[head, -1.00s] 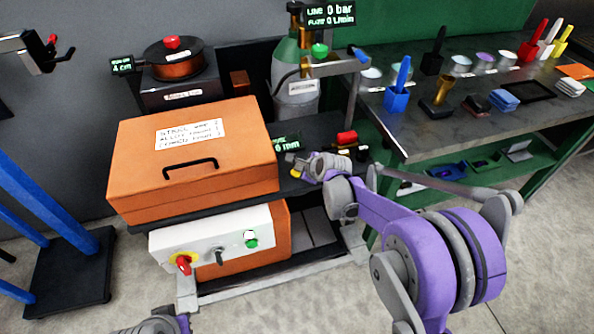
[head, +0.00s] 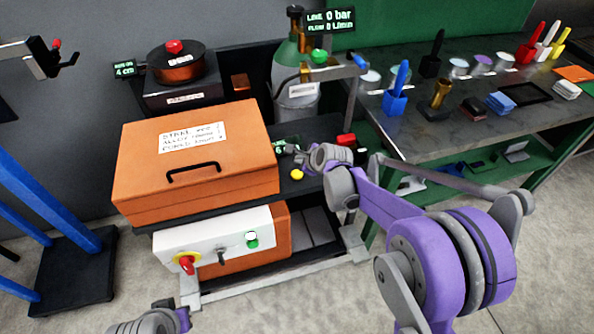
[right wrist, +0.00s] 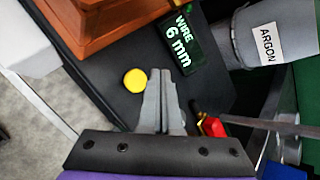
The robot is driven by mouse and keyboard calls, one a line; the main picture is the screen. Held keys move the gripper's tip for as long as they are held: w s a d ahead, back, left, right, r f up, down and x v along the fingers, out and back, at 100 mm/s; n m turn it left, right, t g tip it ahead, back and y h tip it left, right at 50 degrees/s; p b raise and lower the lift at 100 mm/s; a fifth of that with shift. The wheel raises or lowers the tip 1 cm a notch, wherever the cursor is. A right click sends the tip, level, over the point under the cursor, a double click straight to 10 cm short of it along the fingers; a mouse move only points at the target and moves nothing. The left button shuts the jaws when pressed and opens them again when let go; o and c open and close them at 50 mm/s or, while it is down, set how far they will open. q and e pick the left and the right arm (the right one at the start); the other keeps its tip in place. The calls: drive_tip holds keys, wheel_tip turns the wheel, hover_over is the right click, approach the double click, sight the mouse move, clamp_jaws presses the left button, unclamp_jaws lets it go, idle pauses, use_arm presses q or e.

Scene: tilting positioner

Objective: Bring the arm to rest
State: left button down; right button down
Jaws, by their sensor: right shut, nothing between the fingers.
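My right arm comes in from the right of the head view, purple and grey. Its gripper (head: 291,150) is over the black shelf (head: 325,128) beside the orange case, pointing left. In the right wrist view the two grey fingers (right wrist: 160,75) are together with nothing between them, close to a round yellow button (right wrist: 135,79). I cannot tell whether they touch anything.
The orange case (head: 200,188) stands left of the gripper, above a white panel (head: 215,243). A wire display (right wrist: 182,42), red knob (right wrist: 213,126) and argon cylinder (right wrist: 270,38) are close by. A bench (head: 430,140) with tools is at right. Floor at lower right is open.

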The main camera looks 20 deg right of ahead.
drive_tip(key=shift+r+p, duration=0.35)
drive_tip(key=shift+r, duration=0.5)
drive_tip(key=shift+s+r, duration=0.15)
drive_tip(key=shift+s, duration=0.1)
drive_tip(key=s+r+n+g+h+p, duration=0.1)
drive_tip(key=s+r+n, duration=0.1)
drive_tip(key=s+n, duration=1)
drive_tip(key=s+r+n+g+h+p, duration=0.1)
drive_tip(key=s+r+n+g+p, duration=0.1)
drive_tip(key=s+n, duration=1)
drive_tip(key=s, duration=1)
drive_tip(key=shift+r+g, duration=0.3)
drive_tip(key=shift+a, duration=0.15)
